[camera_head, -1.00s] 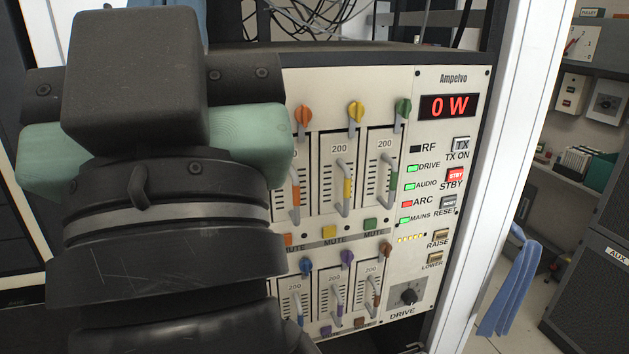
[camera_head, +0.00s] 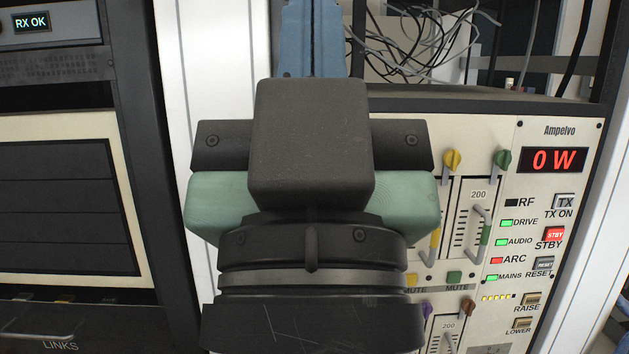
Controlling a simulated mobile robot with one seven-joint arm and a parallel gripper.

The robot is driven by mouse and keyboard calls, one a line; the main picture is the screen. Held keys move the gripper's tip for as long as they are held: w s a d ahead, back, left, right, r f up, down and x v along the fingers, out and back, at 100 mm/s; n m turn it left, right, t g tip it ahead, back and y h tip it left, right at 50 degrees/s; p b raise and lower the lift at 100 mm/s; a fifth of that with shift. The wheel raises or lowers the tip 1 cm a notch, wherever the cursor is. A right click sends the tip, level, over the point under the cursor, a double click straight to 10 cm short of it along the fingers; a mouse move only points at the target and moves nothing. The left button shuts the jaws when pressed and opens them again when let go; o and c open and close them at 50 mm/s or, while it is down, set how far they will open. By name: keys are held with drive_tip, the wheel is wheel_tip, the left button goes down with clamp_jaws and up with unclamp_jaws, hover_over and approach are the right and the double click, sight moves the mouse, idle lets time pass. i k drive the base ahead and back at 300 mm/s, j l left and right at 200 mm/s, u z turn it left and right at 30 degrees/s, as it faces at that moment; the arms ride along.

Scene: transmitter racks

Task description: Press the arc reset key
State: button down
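The arc reset key, a small grey button labelled RESET (camera_head: 545,264), sits on the right side of the cream Ampelvo panel (camera_head: 545,205). It is level with the red-lit ARC lamp (camera_head: 496,260) and below the red STBY key (camera_head: 554,234). My gripper (camera_head: 313,205) fills the middle of the head view, seen from behind, with its green parts out to both sides. It is left of the key and apart from it in the picture. The display (camera_head: 553,160) reads 0 W.
The TX ON key (camera_head: 564,201) is above STBY; the RAISE key (camera_head: 530,299) and LOWER key (camera_head: 521,323) are below RESET. Coloured knobs and handles stick out from the panel between my gripper and the keys. Loose cables (camera_head: 425,45) hang above. A white rack post (camera_head: 595,190) stands at right.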

sight(541, 265)
drive_tip(key=l+z, duration=0.15)
drive_tip(key=z, duration=0.2)
drive_tip(key=i+z, duration=0.1)
drive_tip(key=z, duration=0.25)
